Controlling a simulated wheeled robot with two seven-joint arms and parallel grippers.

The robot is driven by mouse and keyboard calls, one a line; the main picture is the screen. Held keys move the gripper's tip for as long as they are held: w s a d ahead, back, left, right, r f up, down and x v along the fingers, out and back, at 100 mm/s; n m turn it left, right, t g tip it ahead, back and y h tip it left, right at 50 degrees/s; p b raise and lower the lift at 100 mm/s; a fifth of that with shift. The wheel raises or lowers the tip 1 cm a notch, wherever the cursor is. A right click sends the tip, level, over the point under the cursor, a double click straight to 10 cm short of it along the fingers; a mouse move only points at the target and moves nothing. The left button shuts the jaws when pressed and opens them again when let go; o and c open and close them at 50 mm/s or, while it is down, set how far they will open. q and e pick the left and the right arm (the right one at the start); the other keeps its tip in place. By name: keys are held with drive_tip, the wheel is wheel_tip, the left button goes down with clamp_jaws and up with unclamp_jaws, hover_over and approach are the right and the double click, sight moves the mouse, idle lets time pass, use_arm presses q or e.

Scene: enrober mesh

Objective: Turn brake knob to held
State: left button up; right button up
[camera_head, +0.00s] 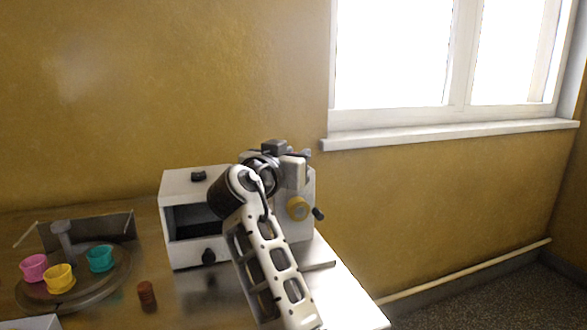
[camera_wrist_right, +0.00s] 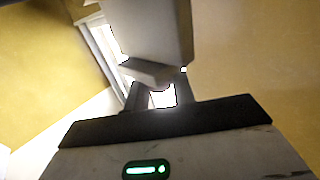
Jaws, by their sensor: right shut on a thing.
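The white enrober machine (camera_head: 185,255) stands on the table, with an open dark bay at its left. My right gripper (camera_head: 298,163) is at the upper right part of the machine, partly hidden by my own arm and wrist. In the right wrist view its dark fingers (camera_wrist_right: 162,92) are closed around a small pale part, which looks like the brake knob (camera_wrist_right: 152,72), below a larger grey block. My wrist and the fingers hide most of the knob, so its turn angle cannot be told. My left gripper is out of view.
A dark knob (camera_head: 208,257) is on the machine's front and another (camera_head: 199,176) on top. A round tray (camera_head: 90,292) holds pink, yellow and teal cups. A brown cylinder (camera_head: 147,294) stands nearby.

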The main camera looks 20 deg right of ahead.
drive_tip(key=shift+r+m+g+h, duration=0.1)
drive_tip(key=shift+m+g+h, duration=0.2)
drive_tip(key=shift+h, duration=0.1)
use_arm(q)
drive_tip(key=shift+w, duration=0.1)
use_arm(e)
drive_tip(key=o, duration=1)
drive_tip(key=shift+c, duration=0.2)
drive_tip(key=shift+r, duration=0.25)
wheel_tip(320, 180, up, 3)
drive_tip(key=shift+f, duration=0.15)
use_arm(q)
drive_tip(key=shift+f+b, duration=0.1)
drive_tip(key=shift+b, duration=0.4)
use_arm(e)
drive_tip(key=s+a+r, duration=0.3)
drive_tip(key=s+r, duration=0.6)
drive_tip(key=s, duration=0.4)
drive_tip(key=shift+s+a+r, duration=0.2)
drive_tip(key=shift+a+r, duration=0.2)
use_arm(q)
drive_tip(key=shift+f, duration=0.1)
